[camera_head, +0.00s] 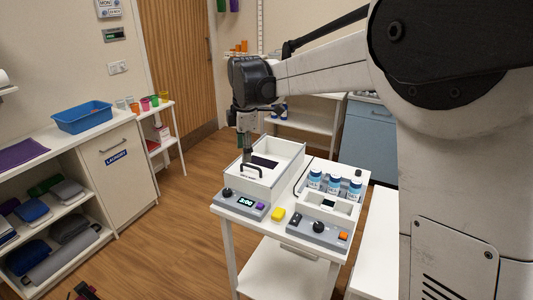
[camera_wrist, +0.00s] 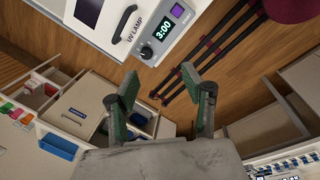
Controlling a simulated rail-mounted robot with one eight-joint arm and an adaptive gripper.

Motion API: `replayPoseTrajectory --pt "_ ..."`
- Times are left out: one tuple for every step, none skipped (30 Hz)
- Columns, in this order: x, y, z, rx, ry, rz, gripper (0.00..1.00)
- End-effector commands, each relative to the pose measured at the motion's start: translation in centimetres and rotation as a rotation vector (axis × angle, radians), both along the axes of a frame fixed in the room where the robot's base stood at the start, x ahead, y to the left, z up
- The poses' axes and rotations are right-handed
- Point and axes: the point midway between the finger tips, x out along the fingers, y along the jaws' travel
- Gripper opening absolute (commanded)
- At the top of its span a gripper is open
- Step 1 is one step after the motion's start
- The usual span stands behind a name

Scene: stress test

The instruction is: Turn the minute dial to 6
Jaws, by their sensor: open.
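The UV lamp box (camera_head: 262,170) is white with a black handle and stands on a white cart. Its grey front panel (camera_head: 240,204) carries a black dial (camera_head: 227,191), a display (camera_head: 246,201) and a purple button. In the wrist view the display (camera_wrist: 163,30) reads 3:00 and the dial (camera_wrist: 147,52) sits beside it. My gripper (camera_wrist: 160,84) has green-padded fingers, spread apart and empty, and does not touch the dial. In the head view my gripper (camera_head: 244,148) hangs above the box's back left part.
To the right on the cart, a white tray holds blue-and-white bottles (camera_head: 334,185). In front of it is a second grey panel (camera_head: 319,232) with a black knob and orange button. A yellow block (camera_head: 278,215) lies between the panels. A laundry cabinet (camera_head: 122,165) stands left, across open floor.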

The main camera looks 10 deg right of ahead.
Motion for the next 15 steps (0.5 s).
replayPoseTrajectory --pt "-0.6 -0.4 0.3 0.004 -0.005 -0.027 0.44" --pt "-0.9 -0.6 0.5 0.008 -0.009 -0.043 0.44" --pt "-1.3 -0.9 0.8 0.012 -0.014 -0.066 0.44" --pt "-1.6 -1.1 1.0 0.017 -0.018 -0.082 0.44" --pt "-2.0 -1.3 1.1 0.020 -0.022 -0.099 0.44" --pt "-2.4 -1.6 1.4 0.025 -0.027 -0.122 0.44" --pt "-2.7 -1.8 1.5 0.028 -0.030 -0.139 0.44" --pt "-3.1 -2.1 1.7 0.032 -0.033 -0.157 0.44" --pt "-3.5 -2.4 1.9 0.038 -0.038 -0.178 0.44" --pt "-3.8 -2.6 2.0 0.041 -0.043 -0.196 0.44" --pt "-4.1 -2.8 2.2 0.046 -0.047 -0.212 0.44" --pt "-4.6 -3.1 2.4 0.050 -0.050 -0.236 0.44" --pt "-4.9 -3.3 2.5 0.055 -0.054 -0.251 0.44" --pt "-5.3 -3.5 2.6 0.059 -0.057 -0.269 0.44" --pt "-5.7 -3.7 2.8 0.065 -0.062 -0.291 0.44"
